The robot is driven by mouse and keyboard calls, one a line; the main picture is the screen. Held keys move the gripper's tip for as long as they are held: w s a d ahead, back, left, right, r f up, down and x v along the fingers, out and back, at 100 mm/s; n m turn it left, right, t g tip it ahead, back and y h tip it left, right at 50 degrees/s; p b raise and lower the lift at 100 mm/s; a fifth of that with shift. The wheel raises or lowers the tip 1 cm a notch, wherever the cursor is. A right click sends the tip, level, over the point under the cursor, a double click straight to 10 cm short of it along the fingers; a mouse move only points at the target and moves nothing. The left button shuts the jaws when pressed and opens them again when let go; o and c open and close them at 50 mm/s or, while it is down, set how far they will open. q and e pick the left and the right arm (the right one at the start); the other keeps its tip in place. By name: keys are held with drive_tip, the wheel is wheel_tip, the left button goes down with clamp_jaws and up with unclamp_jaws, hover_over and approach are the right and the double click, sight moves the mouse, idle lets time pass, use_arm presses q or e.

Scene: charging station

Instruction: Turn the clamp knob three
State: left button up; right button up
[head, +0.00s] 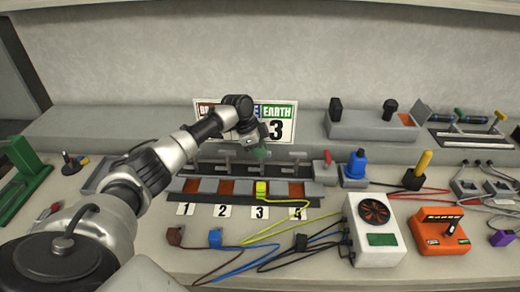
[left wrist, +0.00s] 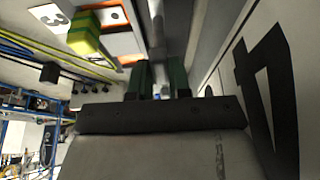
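The clamp block (head: 245,169) is a row of grey bays with T-shaped knobs behind it, above the labels 1 to 4. The card marked 3 (head: 258,212) lies in front of the bay with a yellow plug (head: 261,189); the plug also shows in the left wrist view (left wrist: 88,38). My left gripper (head: 261,152) is behind that bay, at clamp knob three, which it mostly hides. In the left wrist view its green fingers (left wrist: 161,78) are apart, with a grey bar (left wrist: 157,30) showing beyond the gap. Contact cannot be told. My right gripper is not in view.
A sign board (head: 283,112) stands just behind the gripper. A white box with a fan (head: 375,230), an orange meter (head: 439,230), a blue knob (head: 357,164) and several cables are to the right and front. The counter at front left is fairly clear.

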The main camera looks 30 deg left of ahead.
use_arm(q)
clamp_jaws()
drive_tip(key=shift+r+n+p, duration=0.2)
drive_tip(key=shift+n+p, duration=0.4)
drive_tip(key=shift+p, duration=0.4)
drive_tip(key=n+y+p, duration=0.1)
drive_tip(key=n+p, duration=0.2)
drive_tip(key=p, duration=0.1)
drive_tip(key=n+t+y+p, duration=0.1)
drive_tip(key=n+p, duration=0.3)
drive_tip(key=n+t+y+p, duration=0.1)
drive_tip(key=n+p, duration=0.2)
drive_tip(key=p, duration=0.2)
drive_tip(key=shift+s+d+r+y, duration=0.1)
drive_tip(key=shift+s+d+y, duration=0.05)
drive_tip(key=shift+d+y, duration=0.25)
drive_tip(key=n+y+p, duration=0.1)
drive_tip(key=n+p, duration=0.1)
drive_tip(key=n, duration=0.1)
drive_tip(key=shift+n, duration=0.4)
drive_tip(key=shift+d+f+n+y+p, duration=0.15)
drive_tip(key=shift+n+y+p, duration=0.6)
drive_tip(key=shift+n, duration=0.75)
